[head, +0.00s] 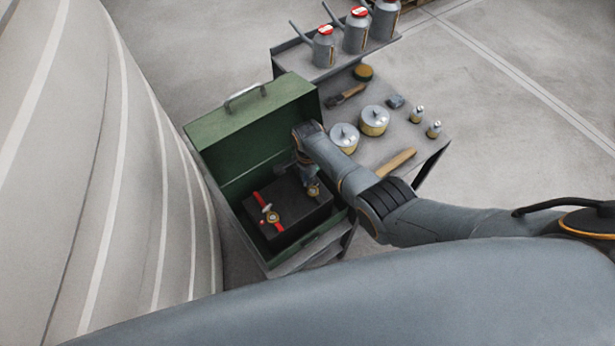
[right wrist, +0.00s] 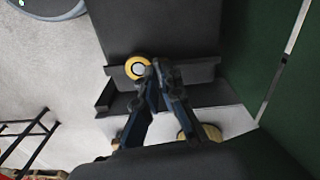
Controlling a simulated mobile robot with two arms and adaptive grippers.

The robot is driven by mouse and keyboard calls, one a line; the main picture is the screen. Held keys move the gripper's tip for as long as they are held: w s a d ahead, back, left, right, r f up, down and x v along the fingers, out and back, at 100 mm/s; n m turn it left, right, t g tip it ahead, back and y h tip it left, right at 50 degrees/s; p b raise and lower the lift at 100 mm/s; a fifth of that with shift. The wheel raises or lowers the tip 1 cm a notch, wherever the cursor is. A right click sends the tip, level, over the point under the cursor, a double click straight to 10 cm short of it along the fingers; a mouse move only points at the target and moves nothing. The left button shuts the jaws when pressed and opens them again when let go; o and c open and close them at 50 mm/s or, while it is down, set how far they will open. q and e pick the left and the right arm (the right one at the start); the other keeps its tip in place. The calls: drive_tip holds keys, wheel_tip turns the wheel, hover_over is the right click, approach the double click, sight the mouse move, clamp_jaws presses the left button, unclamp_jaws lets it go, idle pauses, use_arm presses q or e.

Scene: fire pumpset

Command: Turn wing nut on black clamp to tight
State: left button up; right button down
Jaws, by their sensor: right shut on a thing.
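A black battery (head: 292,213) sits inside an open green box (head: 240,130). A red clamp with strap (head: 259,204) lies on its left side beside a brass terminal (head: 271,217). My right gripper (head: 309,183) reaches down to the other brass terminal (head: 313,191), on the battery's right side. In the right wrist view the fingertips (right wrist: 164,68) come together right beside a brass round part with a pale centre (right wrist: 137,67). They are shut on the small dark wing nut of the black clamp, which they mostly hide. The nut's angle cannot be seen. My left gripper is not in view.
A grey table (head: 395,145) beside the box carries two round tins (head: 374,120), small bottles (head: 416,114), a wooden-handled tool (head: 395,163) and a brush (head: 346,95). Grey cans (head: 355,30) stand on the raised shelf behind. The box walls and lid close in around my gripper.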

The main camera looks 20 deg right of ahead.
drive_tip(key=c, duration=1.5)
unclamp_jaws()
drive_tip(key=shift+r, duration=0.1)
wheel_tip(320, 180, up, 12)
